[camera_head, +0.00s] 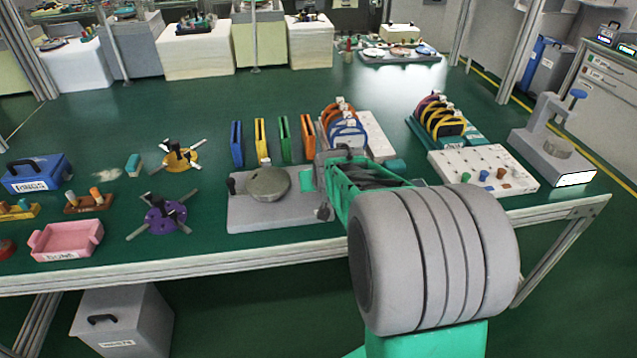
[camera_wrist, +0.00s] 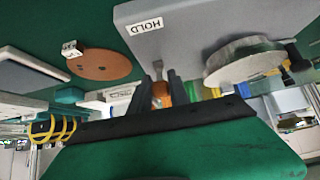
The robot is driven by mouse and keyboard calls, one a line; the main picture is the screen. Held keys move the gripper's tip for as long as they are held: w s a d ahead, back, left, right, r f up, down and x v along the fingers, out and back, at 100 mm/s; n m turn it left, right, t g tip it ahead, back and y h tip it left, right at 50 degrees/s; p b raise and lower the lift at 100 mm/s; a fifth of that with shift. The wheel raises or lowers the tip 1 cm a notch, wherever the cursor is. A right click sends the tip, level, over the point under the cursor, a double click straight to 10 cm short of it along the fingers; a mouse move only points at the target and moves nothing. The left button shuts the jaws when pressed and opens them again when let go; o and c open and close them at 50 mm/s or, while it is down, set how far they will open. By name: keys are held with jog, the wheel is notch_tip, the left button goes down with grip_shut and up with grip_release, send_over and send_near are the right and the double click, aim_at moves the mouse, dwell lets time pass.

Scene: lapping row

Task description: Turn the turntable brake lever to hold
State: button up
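The turntable (camera_head: 270,183) is a round grey disc on a flat grey base (camera_head: 285,213) near the table's front edge. In the wrist view the disc (camera_wrist: 242,62) is at the right, and a white HOLD label (camera_wrist: 146,25) is on the base. A small grey piece (camera_wrist: 157,67), which looks like the brake lever's end, shows just beyond my fingertips. My gripper (camera_wrist: 161,88) has its two dark fingers apart, with orange visible through the gap. It is at the base's right end; contact with the lever cannot be told. My arm hides part of this area in the head view.
Slotted blue (camera_head: 237,143), yellow (camera_head: 262,141), green and orange racks stand behind the turntable. A purple spider-shaped holder (camera_head: 165,217) is left of it. A white peg board (camera_head: 484,168) and grey press (camera_head: 553,145) are to the right. Green tabletop is bare between the holders and turntable.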

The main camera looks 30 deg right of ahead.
jog(key=o, duration=0.5)
jog(key=shift+f, duration=0.2)
jog(key=shift+c, duration=0.2)
jog(key=shift+r, duration=0.15)
jog(key=v, duration=0.7)
jog(key=shift+s+r, duration=0.25)
jog(key=shift+a, duration=0.1)
